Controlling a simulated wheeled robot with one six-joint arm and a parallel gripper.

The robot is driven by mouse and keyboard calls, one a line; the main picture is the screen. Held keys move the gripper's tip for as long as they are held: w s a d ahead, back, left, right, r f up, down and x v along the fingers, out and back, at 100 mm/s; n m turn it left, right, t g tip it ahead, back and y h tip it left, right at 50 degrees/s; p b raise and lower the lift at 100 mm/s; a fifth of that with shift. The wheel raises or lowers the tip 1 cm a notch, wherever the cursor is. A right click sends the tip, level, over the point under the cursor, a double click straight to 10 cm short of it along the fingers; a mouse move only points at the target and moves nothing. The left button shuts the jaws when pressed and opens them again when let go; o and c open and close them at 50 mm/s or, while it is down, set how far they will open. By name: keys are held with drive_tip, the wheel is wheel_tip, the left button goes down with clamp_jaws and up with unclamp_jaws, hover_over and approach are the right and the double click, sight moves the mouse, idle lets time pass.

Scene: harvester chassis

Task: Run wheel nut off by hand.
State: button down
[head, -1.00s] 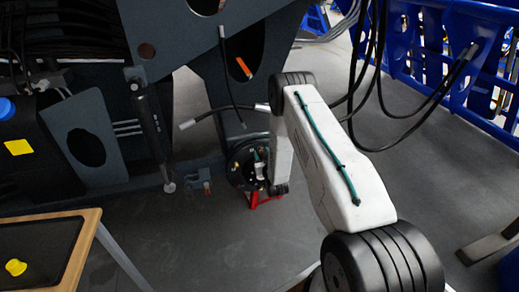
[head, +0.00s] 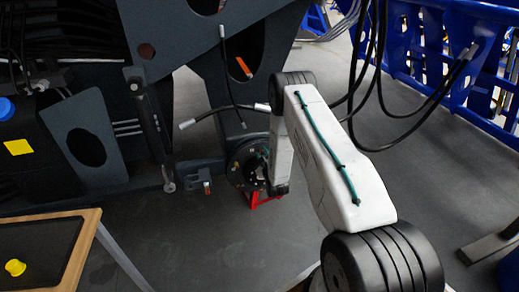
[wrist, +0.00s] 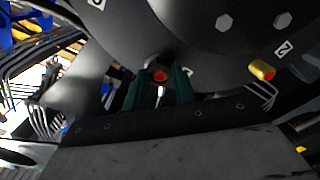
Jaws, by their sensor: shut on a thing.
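The dark wheel hub (wrist: 205,45) fills the upper part of the wrist view, with number labels on its face. My gripper (wrist: 161,88) is shut on the wheel nut (wrist: 160,76), between its two green fingers. Two grey hex heads show higher on the hub. A yellow piece with a red end (wrist: 262,70) sticks out at the right. In the head view the hub (head: 240,163) is partly behind my wrist.
A red stand (head: 264,197) is under the hub. A wood-edged table with a dark tray (head: 40,245) and a yellow piece (head: 15,267) stands at the lower left. Black hoses (head: 365,80) hang near my arm. A blue frame (head: 430,50) is at the right. Floor is open in front.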

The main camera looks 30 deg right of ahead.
drive_tip(key=n, duration=0.4)
drive_tip(key=shift+s+a+f+n, duration=0.1)
drive_tip(key=shift+s+n, duration=0.05)
drive_tip(key=shift+n, duration=0.25)
drive_tip(key=n, duration=0.4)
drive_tip(key=shift+n, duration=0.3)
drive_tip(key=n, duration=0.4)
drive_tip(key=shift+s+n, duration=0.1)
drive_tip(key=shift+n, duration=0.2)
drive_tip(key=n, duration=0.4)
drive_tip(key=c, duration=1.1)
unclamp_jaws()
drive_tip(key=shift+c, duration=0.9)
drive_tip(key=shift+s, duration=0.1)
